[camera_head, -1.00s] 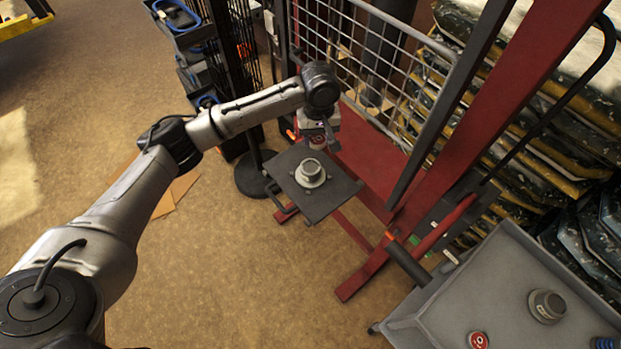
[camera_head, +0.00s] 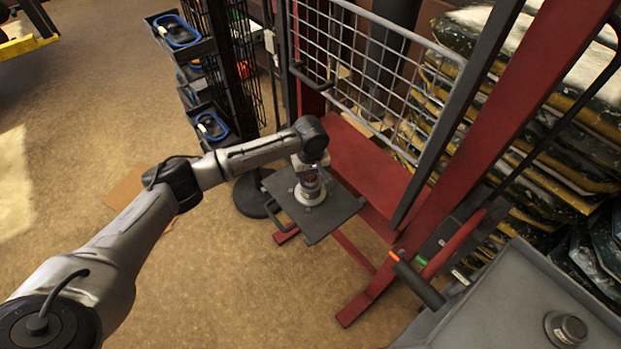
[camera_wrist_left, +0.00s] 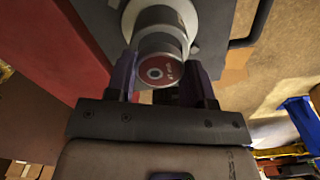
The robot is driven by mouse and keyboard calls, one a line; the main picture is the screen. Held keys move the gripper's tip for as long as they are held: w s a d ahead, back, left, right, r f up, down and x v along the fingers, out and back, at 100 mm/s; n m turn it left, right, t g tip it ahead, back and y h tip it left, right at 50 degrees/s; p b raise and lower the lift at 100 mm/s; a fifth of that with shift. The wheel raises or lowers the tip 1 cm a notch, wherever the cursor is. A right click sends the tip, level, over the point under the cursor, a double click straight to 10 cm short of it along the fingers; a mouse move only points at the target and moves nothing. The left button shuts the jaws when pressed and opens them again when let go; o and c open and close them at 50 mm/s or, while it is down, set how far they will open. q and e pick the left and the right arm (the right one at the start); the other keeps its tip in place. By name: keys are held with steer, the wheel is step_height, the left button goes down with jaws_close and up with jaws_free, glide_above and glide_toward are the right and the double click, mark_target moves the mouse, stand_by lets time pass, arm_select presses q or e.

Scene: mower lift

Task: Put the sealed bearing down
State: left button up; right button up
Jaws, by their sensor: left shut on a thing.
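The sealed bearing (camera_wrist_left: 160,71), with a red labelled face, is between the two fingers of my left gripper (camera_wrist_left: 160,82) in the left wrist view. The gripper (camera_head: 312,182) is shut on it. They are at a round grey holder with a pale flange (camera_head: 309,196) on the dark square plate (camera_head: 328,222). In the wrist view the holder (camera_wrist_left: 157,20) lines up close behind the bearing. I cannot tell whether they touch. In the head view the gripper mostly hides the bearing. My right gripper is not in view.
The plate belongs to a red lift frame (camera_head: 370,165) with a wire mesh guard (camera_head: 372,62). A grey cart (camera_head: 497,300) with a round grey part (camera_head: 566,328) stands at lower right. A dark rack (camera_head: 228,60) stands behind. The floor at left is open.

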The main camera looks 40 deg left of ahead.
arm_select(q)
steer(key=shift+f, duration=0.8)
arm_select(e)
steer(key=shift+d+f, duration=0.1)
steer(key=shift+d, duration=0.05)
